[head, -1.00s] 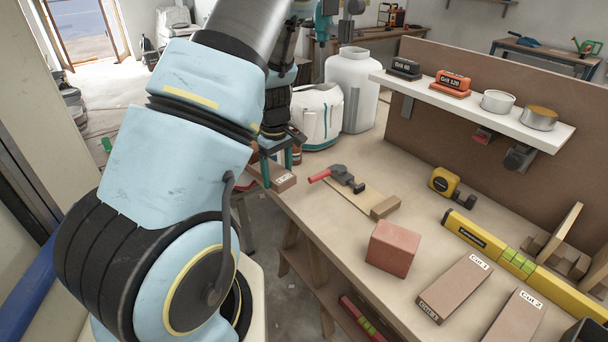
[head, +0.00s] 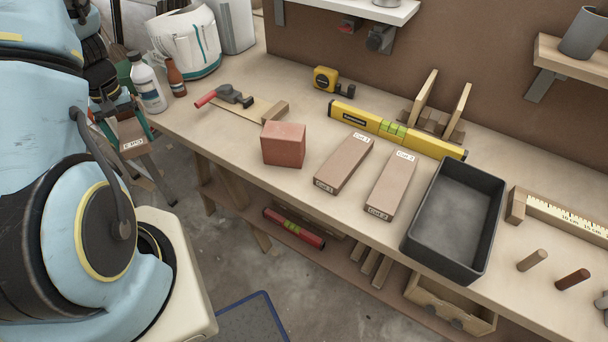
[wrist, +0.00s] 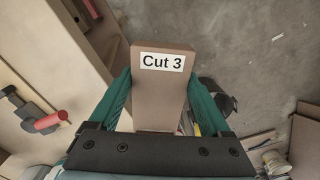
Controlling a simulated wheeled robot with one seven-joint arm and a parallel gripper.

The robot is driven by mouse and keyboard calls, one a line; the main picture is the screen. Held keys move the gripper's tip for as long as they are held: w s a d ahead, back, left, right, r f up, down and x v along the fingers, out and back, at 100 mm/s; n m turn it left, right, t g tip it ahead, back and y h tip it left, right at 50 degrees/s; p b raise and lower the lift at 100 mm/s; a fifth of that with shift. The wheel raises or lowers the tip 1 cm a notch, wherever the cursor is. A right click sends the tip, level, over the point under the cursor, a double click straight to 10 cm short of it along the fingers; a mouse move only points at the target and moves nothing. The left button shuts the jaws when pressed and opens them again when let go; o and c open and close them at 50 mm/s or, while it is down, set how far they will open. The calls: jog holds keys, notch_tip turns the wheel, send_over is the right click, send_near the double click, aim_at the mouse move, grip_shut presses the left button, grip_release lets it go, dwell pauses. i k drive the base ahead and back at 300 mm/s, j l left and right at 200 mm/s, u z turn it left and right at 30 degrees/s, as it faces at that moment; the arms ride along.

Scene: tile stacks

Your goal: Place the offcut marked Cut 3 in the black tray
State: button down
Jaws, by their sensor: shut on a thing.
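My gripper (wrist: 160,100) is shut on the offcut marked Cut 3 (wrist: 160,88), with its teal fingers on both sides of the brown block and the label facing the wrist camera. In the head view the held offcut (head: 131,131) shows at the left, off the bench's left end, with my gripper (head: 127,124) partly behind my arm. The black tray (head: 408,243) stands on the bench at the right in the head view, and its visible floor is empty. My gripper and the offcut are far to the left of the tray.
Offcuts Cut 1 (head: 345,163) and Cut 2 (head: 391,183) lie left of the tray. A reddish block (head: 283,146), a clamp (head: 232,96) and a yellow level (head: 440,145) are on the bench. Bottles (head: 149,88) stand near its left end. Dowels (head: 532,261) stand at right.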

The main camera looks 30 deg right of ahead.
aim_at(450, 222)
jog(key=k+l, duration=0.25)
jog(key=k, duration=0.15)
jog(key=k+l, duration=0.25)
jog(key=k, duration=0.2)
jog(key=k+l, duration=0.25)
jog(key=k, duration=0.15)
jog(key=l, duration=0.4)
jog(key=i+l, duration=0.1)
jog(key=l, duration=0.15)
